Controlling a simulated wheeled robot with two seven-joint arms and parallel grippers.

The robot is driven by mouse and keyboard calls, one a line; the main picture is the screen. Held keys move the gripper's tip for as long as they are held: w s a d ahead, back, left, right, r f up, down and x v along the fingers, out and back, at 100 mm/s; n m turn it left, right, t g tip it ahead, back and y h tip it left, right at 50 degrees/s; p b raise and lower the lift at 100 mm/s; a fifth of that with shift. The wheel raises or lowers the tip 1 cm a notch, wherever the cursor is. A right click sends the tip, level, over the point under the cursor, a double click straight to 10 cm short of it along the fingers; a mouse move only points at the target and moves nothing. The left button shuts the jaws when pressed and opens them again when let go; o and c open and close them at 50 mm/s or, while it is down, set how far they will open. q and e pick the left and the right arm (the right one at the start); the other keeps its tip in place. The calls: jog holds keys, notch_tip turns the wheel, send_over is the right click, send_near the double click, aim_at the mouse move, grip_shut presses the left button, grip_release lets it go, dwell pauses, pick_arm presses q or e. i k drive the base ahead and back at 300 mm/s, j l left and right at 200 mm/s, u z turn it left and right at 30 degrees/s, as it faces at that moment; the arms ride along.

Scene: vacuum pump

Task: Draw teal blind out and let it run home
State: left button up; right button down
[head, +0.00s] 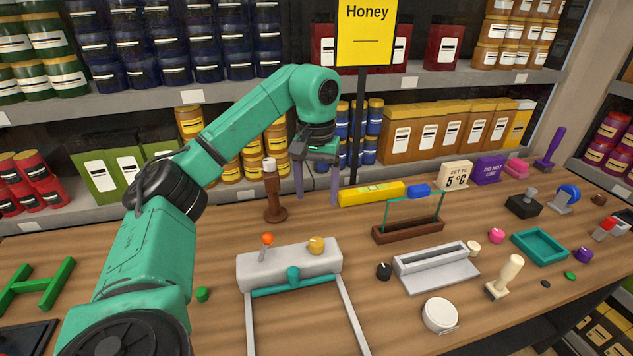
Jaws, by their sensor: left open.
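The teal blind (320,284) shows as a teal bar along the front of a pale grey housing (252,272), with a short teal knob (293,275) at its middle. Two pale rails run from the housing toward the near edge of the table. An orange-tipped lever (267,239) and a yellow knob (316,245) stand on the housing. My left gripper (317,193) is open and empty, its fingers pointing down, above and behind the housing. It is clear of the blind. My right gripper is not in view.
A brown stand (273,203) is left of my left gripper; a yellow level (371,194) and a glass panel in a brown base (408,232) are right. Shelves stand behind.

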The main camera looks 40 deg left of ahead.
aim_at(293, 272)
jog(key=k+l, duration=1.2)
jog(key=l, duration=0.2)
